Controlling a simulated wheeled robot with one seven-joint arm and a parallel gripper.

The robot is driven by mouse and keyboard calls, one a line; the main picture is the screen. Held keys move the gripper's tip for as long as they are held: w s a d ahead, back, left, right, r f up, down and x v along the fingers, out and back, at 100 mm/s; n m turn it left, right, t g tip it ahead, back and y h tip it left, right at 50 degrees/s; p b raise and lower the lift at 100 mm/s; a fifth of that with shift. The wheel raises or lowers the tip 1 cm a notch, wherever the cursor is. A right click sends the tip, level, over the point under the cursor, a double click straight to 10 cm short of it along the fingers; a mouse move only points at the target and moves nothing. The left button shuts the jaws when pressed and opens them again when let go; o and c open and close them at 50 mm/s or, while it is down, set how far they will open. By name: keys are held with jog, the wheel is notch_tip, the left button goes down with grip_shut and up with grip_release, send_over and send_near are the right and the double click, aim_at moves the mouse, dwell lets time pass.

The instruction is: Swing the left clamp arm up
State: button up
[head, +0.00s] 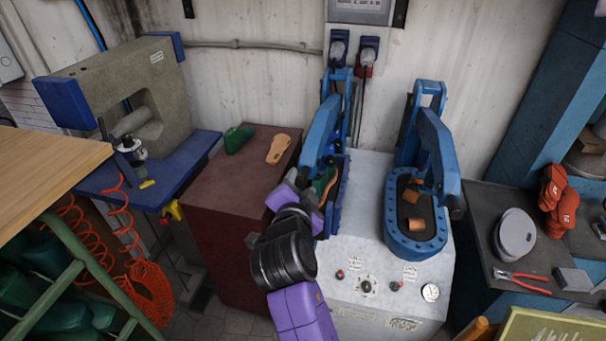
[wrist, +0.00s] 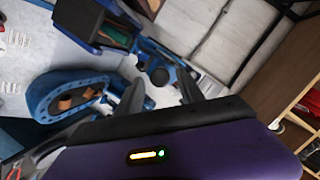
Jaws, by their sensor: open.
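The left clamp arm (head: 321,134) is a blue lever on the press, sloping down from its rear bracket over the left station, which holds a green last (head: 325,180). My gripper (head: 297,196) is just left of this station, in front of the lowered arm; its fingertips are hard to make out there. In the wrist view my gripper (wrist: 160,92) has its two dark fingers apart, with nothing held. A blue lever part with a dark round end (wrist: 160,75) shows beyond the gap; I cannot tell which clamp it belongs to, or whether anything touches.
The right clamp arm (head: 438,152) is lowered over a blue oval tray (head: 417,243) with brown pieces. A dark red cabinet (head: 215,195) left of the press carries a green last and a tan sole (head: 278,149). A right bench holds red pliers (head: 520,277).

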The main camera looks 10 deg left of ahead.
jog(key=shift+p+x, duration=0.45)
jog(key=shift+x, duration=1.65)
grip_shut()
